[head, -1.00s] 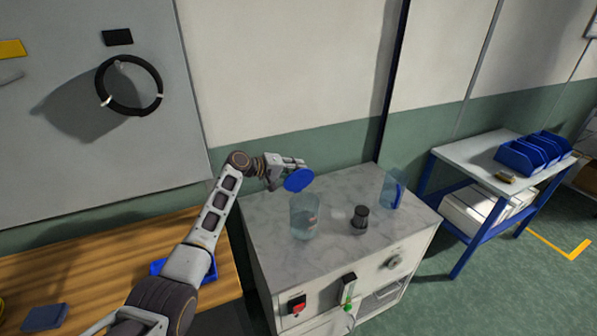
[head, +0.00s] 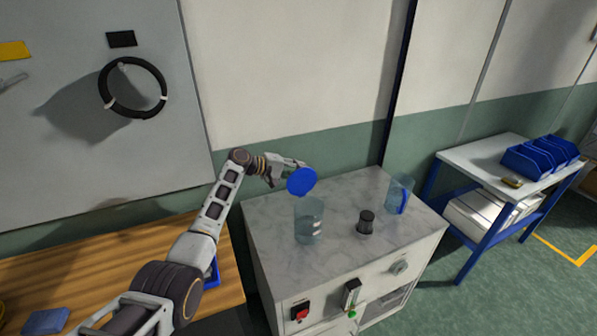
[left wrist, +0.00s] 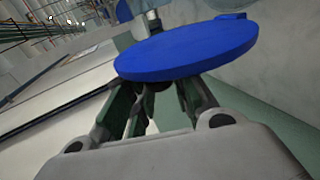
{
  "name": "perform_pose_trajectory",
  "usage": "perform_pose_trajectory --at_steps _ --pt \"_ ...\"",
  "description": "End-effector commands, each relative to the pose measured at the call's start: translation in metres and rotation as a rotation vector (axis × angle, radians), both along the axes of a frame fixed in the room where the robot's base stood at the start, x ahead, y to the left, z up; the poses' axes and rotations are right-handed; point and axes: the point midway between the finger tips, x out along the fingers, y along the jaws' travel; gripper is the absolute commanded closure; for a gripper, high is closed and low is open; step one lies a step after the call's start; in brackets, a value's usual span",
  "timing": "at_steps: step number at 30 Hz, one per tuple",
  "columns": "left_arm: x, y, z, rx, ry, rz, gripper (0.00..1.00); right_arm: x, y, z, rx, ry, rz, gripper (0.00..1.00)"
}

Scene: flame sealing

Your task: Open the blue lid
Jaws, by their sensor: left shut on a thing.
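The blue lid (head: 301,181) is a round disc, held tilted above the left part of the cabinet top. It also fills the upper middle of the left wrist view (left wrist: 190,50). My left gripper (head: 290,167) is shut on the lid, behind it in the head view; the lid hides part of the fingers. Below the lid, a clear bluish open container (head: 309,222) stands upright on the cabinet top, apart from the lid. My right gripper is not in view.
A black cylinder (head: 366,222) and a second clear container with a blue part (head: 399,195) stand on the marble-topped cabinet (head: 272,222). A side table (head: 462,157) with blue bins (head: 540,157) is at right. A wooden bench (head: 120,250) is at left.

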Motion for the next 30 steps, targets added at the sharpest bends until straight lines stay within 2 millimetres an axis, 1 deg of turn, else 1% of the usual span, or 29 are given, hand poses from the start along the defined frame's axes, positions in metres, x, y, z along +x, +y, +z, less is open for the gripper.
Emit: perform_pose_trajectory --at_steps 1,2,6,12,16,20,26,30 --pt "0.000 0.000 0.000 0.001 -0.002 0.001 1.00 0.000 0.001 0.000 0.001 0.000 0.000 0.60" --pt "0.000 0.001 0.000 0.001 -0.002 0.001 0.73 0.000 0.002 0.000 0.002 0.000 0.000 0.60" --pt "0.000 0.000 0.000 0.000 -0.001 0.001 0.57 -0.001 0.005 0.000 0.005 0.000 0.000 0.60" --pt "0.000 0.000 0.000 0.000 -0.001 0.001 0.57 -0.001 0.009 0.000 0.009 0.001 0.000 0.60" --pt "0.000 0.000 0.000 0.000 -0.001 0.001 0.57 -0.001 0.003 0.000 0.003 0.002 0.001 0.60" --pt "0.000 0.002 0.001 0.000 -0.001 0.001 0.57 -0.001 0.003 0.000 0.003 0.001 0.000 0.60" --pt "-0.003 0.010 0.004 0.000 -0.003 0.001 0.57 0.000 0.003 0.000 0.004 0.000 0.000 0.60" --pt "-0.006 0.019 0.007 0.001 -0.001 0.001 0.57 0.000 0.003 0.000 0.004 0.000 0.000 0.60"
